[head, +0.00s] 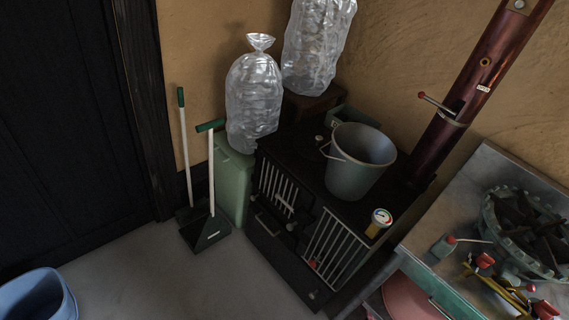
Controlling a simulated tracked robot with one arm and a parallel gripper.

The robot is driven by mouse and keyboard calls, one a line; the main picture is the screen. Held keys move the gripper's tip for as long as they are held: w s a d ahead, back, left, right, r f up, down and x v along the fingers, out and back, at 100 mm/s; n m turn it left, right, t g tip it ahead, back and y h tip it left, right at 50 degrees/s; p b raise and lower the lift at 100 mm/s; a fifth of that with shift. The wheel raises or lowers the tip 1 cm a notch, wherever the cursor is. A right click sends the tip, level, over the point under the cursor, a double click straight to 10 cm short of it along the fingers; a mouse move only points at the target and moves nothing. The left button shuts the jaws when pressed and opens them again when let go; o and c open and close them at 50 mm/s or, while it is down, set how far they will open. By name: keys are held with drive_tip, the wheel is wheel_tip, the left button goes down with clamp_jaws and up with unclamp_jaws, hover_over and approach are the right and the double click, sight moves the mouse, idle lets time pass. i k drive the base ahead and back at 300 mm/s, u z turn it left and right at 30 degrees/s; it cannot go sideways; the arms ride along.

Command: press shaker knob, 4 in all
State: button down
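A black stove (304,217) with barred front doors stands against the clay wall. I cannot tell for certain which part is the shaker knob. A small pale knob-like piece (319,138) shows on its top, left of the bucket. A small dark round piece (290,227) shows on its front between the barred openings. A lever with a red end (422,96) sticks out left from the dark red flue pipe (487,75). My gripper is not in view.
A grey bucket (352,175) and a dial gauge (381,218) stand on the stove. Clear bags (253,95) rise behind it. A green bin (232,180) and dustpan (206,235) stand left. A burner with red knobs (485,262) is right.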

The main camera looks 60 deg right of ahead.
sight(312, 263)
drive_tip(key=u, duration=0.15)
drive_tip(key=k, duration=1.15)
drive_tip(key=z, duration=1.45)
drive_tip(key=i, duration=1)
